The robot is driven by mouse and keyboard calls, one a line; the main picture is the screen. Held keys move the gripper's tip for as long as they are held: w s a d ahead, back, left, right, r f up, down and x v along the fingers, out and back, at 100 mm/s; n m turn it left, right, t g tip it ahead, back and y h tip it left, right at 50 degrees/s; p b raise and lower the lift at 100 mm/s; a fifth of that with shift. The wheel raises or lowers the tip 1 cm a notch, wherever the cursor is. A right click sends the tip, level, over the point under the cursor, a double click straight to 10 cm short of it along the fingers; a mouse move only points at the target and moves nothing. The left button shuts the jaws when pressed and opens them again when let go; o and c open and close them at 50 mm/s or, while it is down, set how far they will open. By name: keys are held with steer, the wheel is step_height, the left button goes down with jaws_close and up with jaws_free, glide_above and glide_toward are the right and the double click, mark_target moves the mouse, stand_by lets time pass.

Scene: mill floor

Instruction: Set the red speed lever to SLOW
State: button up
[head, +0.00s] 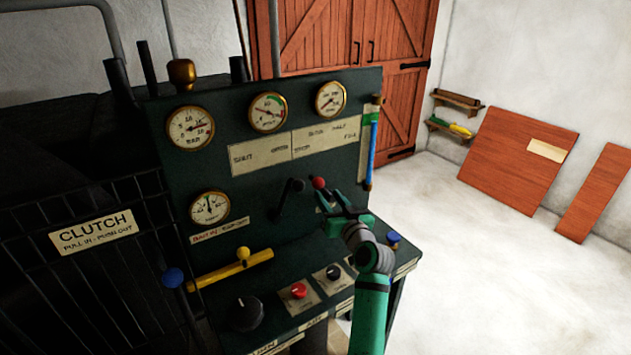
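The red ball knob (318,183) of a lever shows on the front of the dark green control panel (260,180), right of centre. The lever's shaft is mostly hidden. A cream label plate (327,137) above it carries small lettering, partly legible as HALF and FULL. My gripper (329,195) is just below and right of the red knob, with its teal fingers spread apart. The fingers look empty, and I cannot tell whether one touches the lever.
A black-knobbed lever (298,185) stands close left of the red knob. Gauges line the panel top. A yellow bar (231,270) with a yellow knob, a red button (298,290) and a black dial (245,313) sit below. A blue tube (371,150) is at the right edge.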

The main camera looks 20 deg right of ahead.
mark_target(319, 187)
steer(key=w, duration=0.5)
steer(key=w+a, duration=0.1)
steer(key=w, duration=0.1)
steer(key=shift+w, duration=0.3)
steer(key=shift+w+d, duration=0.25)
steer(key=shift+w, duration=0.3)
steer(key=shift+c, duration=0.3)
